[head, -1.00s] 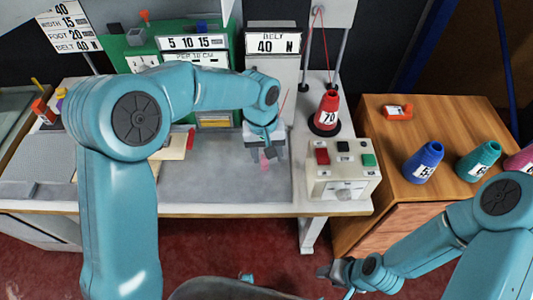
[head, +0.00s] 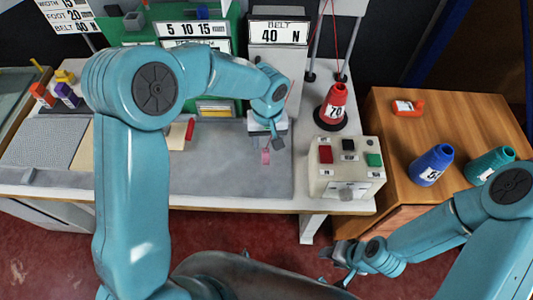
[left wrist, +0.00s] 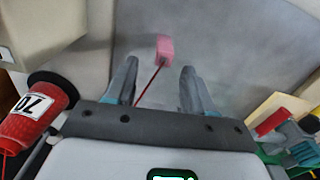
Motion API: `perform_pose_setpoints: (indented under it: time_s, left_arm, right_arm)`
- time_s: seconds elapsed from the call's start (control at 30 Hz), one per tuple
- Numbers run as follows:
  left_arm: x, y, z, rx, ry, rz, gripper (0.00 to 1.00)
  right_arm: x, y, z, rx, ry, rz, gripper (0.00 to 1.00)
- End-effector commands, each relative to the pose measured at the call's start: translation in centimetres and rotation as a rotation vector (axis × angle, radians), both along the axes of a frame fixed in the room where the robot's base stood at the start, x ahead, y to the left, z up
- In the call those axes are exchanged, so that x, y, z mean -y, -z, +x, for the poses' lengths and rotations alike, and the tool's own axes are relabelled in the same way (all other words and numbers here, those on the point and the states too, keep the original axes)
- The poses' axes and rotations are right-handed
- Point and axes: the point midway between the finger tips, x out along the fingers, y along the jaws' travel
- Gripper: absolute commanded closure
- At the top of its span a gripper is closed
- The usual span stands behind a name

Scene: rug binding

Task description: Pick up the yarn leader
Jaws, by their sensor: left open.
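The yarn leader is a pink tag (head: 265,157) on the end of a thin red yarn, over the grey worktop below my left gripper (head: 271,138). In the left wrist view the pink tag (left wrist: 165,48) is beyond the fingertips, and the red yarn runs back between the two fingers. My left gripper (left wrist: 160,84) is open, with nothing clamped. I cannot tell whether the tag touches the worktop. My right gripper (head: 338,262) is low at the front, away from the table; its jaws are too small to judge.
A red yarn cone (head: 333,105) stands right of the left gripper. A control box (head: 345,170) with red, black and green buttons sits in front of it. A wooden cabinet (head: 400,140) holds blue and teal cones.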

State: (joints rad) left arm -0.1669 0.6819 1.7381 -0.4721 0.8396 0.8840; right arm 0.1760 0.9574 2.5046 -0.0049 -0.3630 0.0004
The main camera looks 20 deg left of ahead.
Motion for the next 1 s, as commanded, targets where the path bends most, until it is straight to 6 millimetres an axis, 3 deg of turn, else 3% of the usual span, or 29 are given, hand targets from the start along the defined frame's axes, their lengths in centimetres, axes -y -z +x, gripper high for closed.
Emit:
perform_pose_setpoints:
  time_s: [0.17,0.4,0.67,0.7,0.83,0.87,1.0]
  left_arm:
    - [-0.1,1.5,-0.1,-0.005,0.0,0.0,0.47]
    - [-0.3,5.1,-0.1,-0.004,0.0,0.001,0.47]
    - [-0.3,5.6,0.0,0.0,0.0,-0.001,0.47]
    - [-0.3,5.6,0.0,0.0,0.0,0.0,0.53]
    - [-0.3,5.6,0.0,0.0,0.0,0.0,0.96]
    - [-0.3,5.6,0.0,0.0,0.0,0.0,1.0]
    - [-0.3,5.6,0.0,-0.001,0.0,0.0,1.0]
  right_arm:
    - [0.0,-0.5,0.0,0.0,0.0,0.0,0.54]
    - [0.0,-1.1,0.0,0.0,0.0,0.0,0.54]
    - [0.0,-1.1,0.0,0.0,0.0,0.0,0.54]
    - [0.0,-1.1,0.0,0.0,0.0,0.0,0.54]
    - [0.0,-1.1,0.0,0.0,0.0,0.0,0.54]
    - [0.0,-1.1,0.0,0.0,0.0,0.0,0.54]
    - [0.0,-1.1,0.0,0.0,0.0,0.0,0.54]
